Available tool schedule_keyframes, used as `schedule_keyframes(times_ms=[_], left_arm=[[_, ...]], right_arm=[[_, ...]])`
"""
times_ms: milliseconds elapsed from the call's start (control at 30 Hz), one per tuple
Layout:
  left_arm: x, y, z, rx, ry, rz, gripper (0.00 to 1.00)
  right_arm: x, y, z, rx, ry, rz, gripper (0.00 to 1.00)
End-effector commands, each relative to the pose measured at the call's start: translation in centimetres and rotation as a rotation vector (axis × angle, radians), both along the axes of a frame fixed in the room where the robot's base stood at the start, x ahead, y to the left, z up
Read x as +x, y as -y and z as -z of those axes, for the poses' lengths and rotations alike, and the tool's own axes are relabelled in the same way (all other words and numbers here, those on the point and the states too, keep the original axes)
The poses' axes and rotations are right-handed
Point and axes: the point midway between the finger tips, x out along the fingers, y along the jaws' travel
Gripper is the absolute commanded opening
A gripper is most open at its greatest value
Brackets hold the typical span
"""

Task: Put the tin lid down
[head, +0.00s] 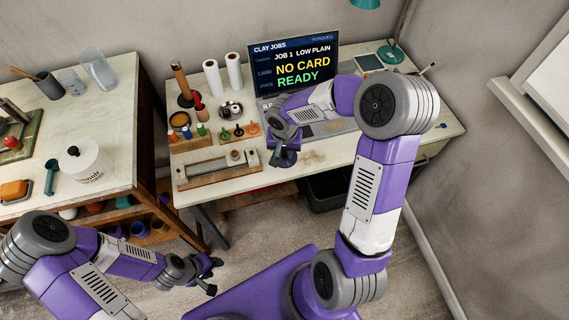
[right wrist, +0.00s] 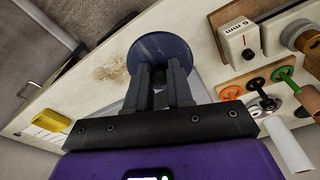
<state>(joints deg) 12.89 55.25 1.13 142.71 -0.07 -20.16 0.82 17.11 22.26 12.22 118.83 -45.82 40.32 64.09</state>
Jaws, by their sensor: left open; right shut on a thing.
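My right gripper (head: 284,146) is shut on the tin lid, a dark blue round disc (right wrist: 178,50). In the right wrist view both fingers (right wrist: 159,82) close on its middle. In the head view the lid (head: 284,159) shows below the gripper, over the front part of the desk (head: 335,150); I cannot tell whether it touches the desktop. My left gripper (head: 207,277) is open and empty, low above the floor in front of the desk.
A laptop (head: 295,68) reads "NO CARD READY". A wooden rack with coloured knobs (head: 239,132) and a slab with a roller (head: 218,167) stand left of the lid. Bare desktop with a brown smudge (head: 313,155) lies to its right. A white canister (head: 85,160) stands on the left bench.

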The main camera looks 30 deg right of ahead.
Motion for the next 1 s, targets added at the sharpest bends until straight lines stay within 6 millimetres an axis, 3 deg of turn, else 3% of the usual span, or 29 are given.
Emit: schedule_keyframes(times_ms=[33, 267, 467, 867, 900, 1000], left_arm=[[0.0, 0.0, 0.5, 0.0, 0.0, 0.0, 0.43], [0.0, 0.0, 1.0, 0.0, 0.0, 0.0, 0.43], [0.0, 0.0, 2.0, 0.0, 0.0, 0.0, 0.43], [0.0, 0.0, 2.4, 0.0, 0.0, 0.0, 0.43], [0.0, 0.0, 2.4, 0.0, 0.0, 0.0, 0.43], [0.0, 0.0, 2.3, 0.0, 0.0, 0.0, 0.43]], right_arm=[[-0.1, 0.0, 1.1, 0.001, -0.002, -0.001, 0.0], [0.0, 0.0, 2.8, 0.0, -0.001, -0.001, 0.0], [-0.1, 0.0, 5.7, 0.001, -0.002, -0.004, 0.0], [0.0, 0.0, 6.1, 0.0, 0.001, -0.003, 0.0], [0.0, 0.0, 6.1, 0.0, 0.001, -0.003, 0.25], [0.0, 0.0, 6.0, 0.001, 0.0, -0.003, 0.4]])
